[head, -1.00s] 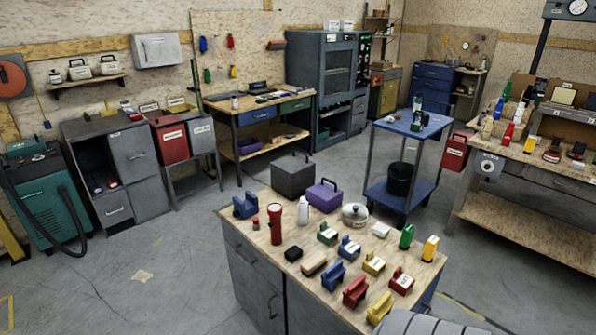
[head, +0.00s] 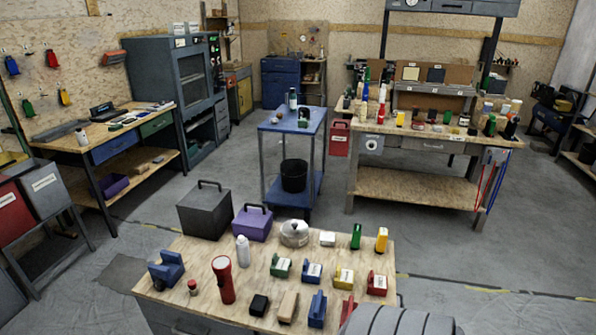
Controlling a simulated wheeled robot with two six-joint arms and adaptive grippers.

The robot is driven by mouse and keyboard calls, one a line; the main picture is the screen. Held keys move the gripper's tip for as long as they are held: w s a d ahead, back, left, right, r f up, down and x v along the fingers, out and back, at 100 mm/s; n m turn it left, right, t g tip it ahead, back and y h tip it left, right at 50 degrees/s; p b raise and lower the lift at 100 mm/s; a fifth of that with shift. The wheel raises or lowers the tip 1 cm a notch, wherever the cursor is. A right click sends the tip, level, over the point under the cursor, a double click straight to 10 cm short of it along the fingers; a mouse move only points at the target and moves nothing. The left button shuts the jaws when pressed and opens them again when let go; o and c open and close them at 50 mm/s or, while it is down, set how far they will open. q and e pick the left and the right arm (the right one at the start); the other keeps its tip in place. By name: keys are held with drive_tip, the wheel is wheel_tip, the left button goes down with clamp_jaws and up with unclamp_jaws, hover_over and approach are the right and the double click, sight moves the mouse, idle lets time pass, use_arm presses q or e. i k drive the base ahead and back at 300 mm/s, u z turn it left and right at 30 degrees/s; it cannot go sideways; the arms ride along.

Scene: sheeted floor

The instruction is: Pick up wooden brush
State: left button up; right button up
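A small, light wooden, oblong piece (head: 288,306) lies near the front edge of the wooden-topped workbench (head: 205,255) in the head view. It looks like the wooden brush, but no bristles can be made out. A black block (head: 259,305) lies just left of it and a blue tool-like item (head: 317,310) stands just right of it.
A red flashlight (head: 223,280) and white bottle (head: 243,251) stand on the bench's left. A metal pot (head: 294,233) and purple box (head: 252,223) are behind. A blue cart (head: 292,122) stands farther back. Grey floor lies open right of the bench.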

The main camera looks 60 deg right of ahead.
sight(285, 314)
drive_tip(key=z, duration=0.8)
drive_tip(key=i, duration=0.8)
drive_tip(key=z, duration=1.05)
drive_tip(key=i, duration=0.2)
drive_tip(key=z, duration=0.2)
